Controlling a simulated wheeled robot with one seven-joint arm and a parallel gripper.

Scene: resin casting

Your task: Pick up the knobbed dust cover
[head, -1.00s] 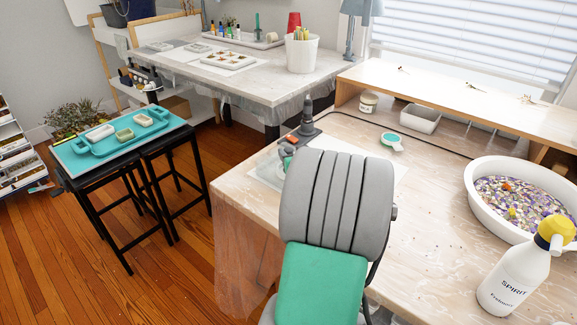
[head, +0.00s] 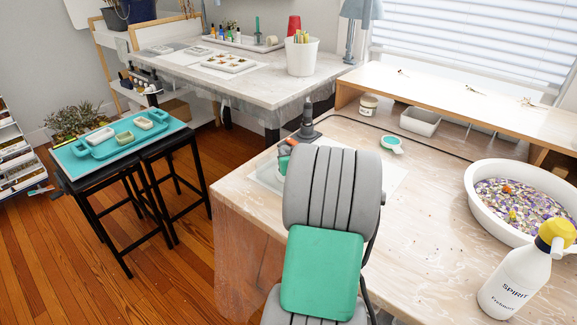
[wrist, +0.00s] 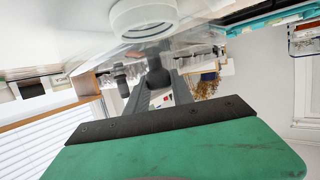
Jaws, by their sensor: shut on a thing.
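In the wrist view, the two dark grey fingers of my gripper (wrist: 157,92) are closed around a dark rounded knob (wrist: 158,76), which I take to be the knob of the dust cover. The body of the cover is hard to make out there. In the head view, my grey and green arm hides the gripper and most of what it holds. A pale, see-through box-like edge (head: 266,180) shows just left of my arm over the workbench; it may be the cover. I cannot tell whether it touches the bench.
A dark cone-shaped tool (head: 308,127) stands behind my arm, with a green-rimmed round item (head: 391,143) to its right. A white basin (head: 480,215) and a spirit spray bottle (head: 515,280) stand at the right. A teal tray (head: 92,151) lies on the stools at left.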

